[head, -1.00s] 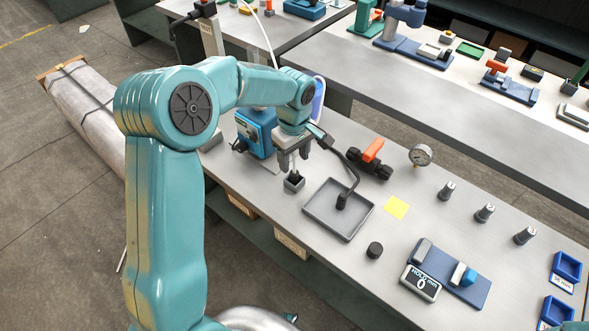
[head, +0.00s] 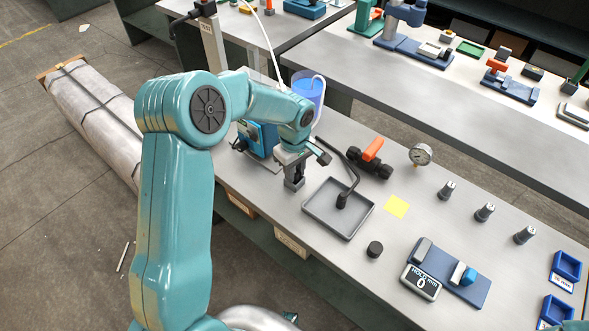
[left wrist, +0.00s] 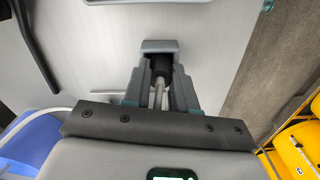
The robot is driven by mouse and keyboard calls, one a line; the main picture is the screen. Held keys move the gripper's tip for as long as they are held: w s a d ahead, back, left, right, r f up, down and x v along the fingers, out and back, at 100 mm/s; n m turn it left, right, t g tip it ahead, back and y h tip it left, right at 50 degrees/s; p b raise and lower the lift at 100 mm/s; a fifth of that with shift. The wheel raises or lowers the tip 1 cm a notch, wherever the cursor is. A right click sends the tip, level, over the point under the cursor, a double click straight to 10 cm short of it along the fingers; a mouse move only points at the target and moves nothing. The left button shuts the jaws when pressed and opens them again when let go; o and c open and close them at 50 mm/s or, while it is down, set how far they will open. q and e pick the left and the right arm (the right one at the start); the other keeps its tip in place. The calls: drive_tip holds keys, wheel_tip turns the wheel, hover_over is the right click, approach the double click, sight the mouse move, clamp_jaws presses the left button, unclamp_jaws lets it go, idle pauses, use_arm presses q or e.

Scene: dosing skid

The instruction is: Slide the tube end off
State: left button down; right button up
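My left gripper (head: 293,184) points down over the bench beside the blue-fronted pump (head: 262,138). Its fingers (left wrist: 161,82) stand on either side of a black piece (left wrist: 161,70) with a pale, thin tube or rod (left wrist: 160,97) coming up from it between them. I cannot tell whether the fingers press on it or leave a small gap. A grey block (left wrist: 158,45) shows just beyond the fingertips. In the head view the fingers hide most of this small fitting.
A blue vessel (head: 309,88) stands behind my wrist. The bench's front edge is close.

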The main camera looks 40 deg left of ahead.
use_arm(q)
drive_tip(key=shift+r+p, duration=1.5)
drive_tip(key=shift+r, duration=1.1)
